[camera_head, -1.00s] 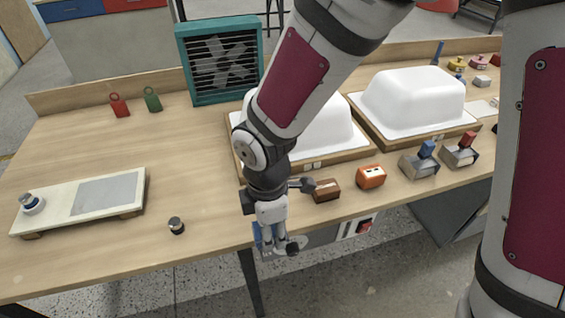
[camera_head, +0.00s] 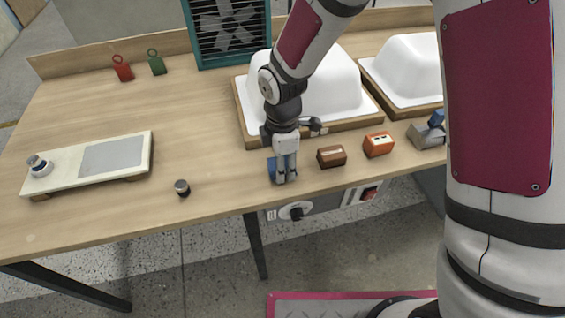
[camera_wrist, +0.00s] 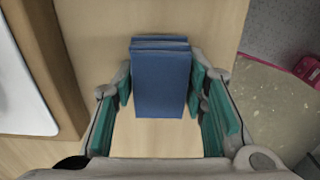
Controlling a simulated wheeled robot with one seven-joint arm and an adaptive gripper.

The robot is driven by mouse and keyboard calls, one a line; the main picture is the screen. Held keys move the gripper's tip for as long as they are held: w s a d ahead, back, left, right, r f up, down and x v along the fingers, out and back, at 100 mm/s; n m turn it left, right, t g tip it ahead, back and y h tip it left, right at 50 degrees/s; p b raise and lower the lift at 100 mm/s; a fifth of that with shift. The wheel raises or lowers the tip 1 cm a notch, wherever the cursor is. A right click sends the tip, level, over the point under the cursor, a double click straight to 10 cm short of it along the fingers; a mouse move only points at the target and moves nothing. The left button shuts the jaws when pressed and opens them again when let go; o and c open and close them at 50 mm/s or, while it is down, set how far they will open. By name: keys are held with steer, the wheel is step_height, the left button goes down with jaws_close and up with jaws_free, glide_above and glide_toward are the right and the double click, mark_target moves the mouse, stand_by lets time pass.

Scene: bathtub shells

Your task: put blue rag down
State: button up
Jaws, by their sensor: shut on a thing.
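The blue rag (camera_wrist: 161,82) is a folded, block-like bundle between my gripper's fingers in the wrist view. My gripper (camera_head: 281,177) is shut on it, with teal finger pads on both sides. In the head view the blue rag (camera_head: 272,166) shows partly beside the fingers, over the front part of the wooden table (camera_head: 215,150). Wood lies below the rag in the wrist view. Whether the rag touches the tabletop I cannot tell.
A brown block (camera_head: 331,157) and an orange block (camera_head: 379,144) stand right of my gripper. A white tub shell (camera_head: 335,85) on a wooden base is behind it. A small dark knob (camera_head: 182,187) stands to the left. The tabletop between knob and gripper is clear.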

steer(key=shift+f, duration=0.25)
steer(key=shift+s+d+f+b, duration=0.1)
steer(key=shift+s+f+b, duration=0.1)
steer(key=shift+f+b, duration=0.2)
steer(key=o, duration=1)
steer(key=shift+c, duration=0.2)
steer(key=shift+o, duration=1.2)
steer(key=shift+w+f, duration=0.1)
step_height(320, 180, up, 14)
steer(key=p, duration=0.2)
steer(key=shift+f, duration=0.15)
steer(key=shift+w, duration=0.1)
